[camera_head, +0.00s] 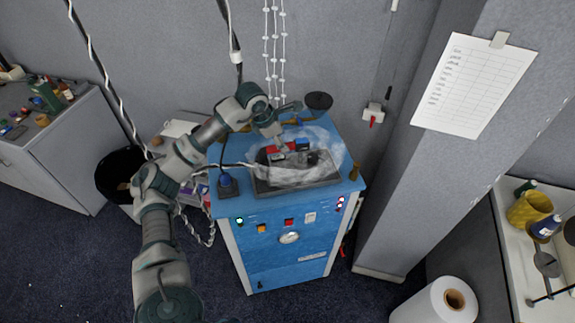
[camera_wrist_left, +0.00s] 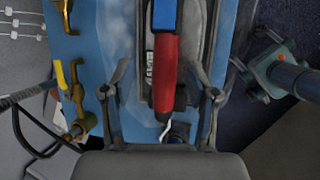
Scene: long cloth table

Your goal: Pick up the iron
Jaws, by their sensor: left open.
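The iron (camera_head: 281,147) has a red handle with a blue part and lies on the dark tray (camera_head: 297,188) on top of the blue cabinet, within a pale, steam-like haze. In the left wrist view, the iron's red handle (camera_wrist_left: 165,75) runs lengthwise between my fingers. My left gripper (camera_head: 283,122) is over the back of the iron; in the left wrist view its fingers (camera_wrist_left: 160,85) are apart on either side of the handle. I see no clear contact. The haze and gripper partly hide the iron. My right gripper is not in view.
The blue cabinet (camera_head: 285,235) has buttons on its front. A black round disc (camera_head: 319,100) is at its back edge and a blue-capped box (camera_head: 227,184) at its left. Brass fittings (camera_wrist_left: 80,110) are beside the left finger. A grey pillar (camera_head: 415,180) stands to the right.

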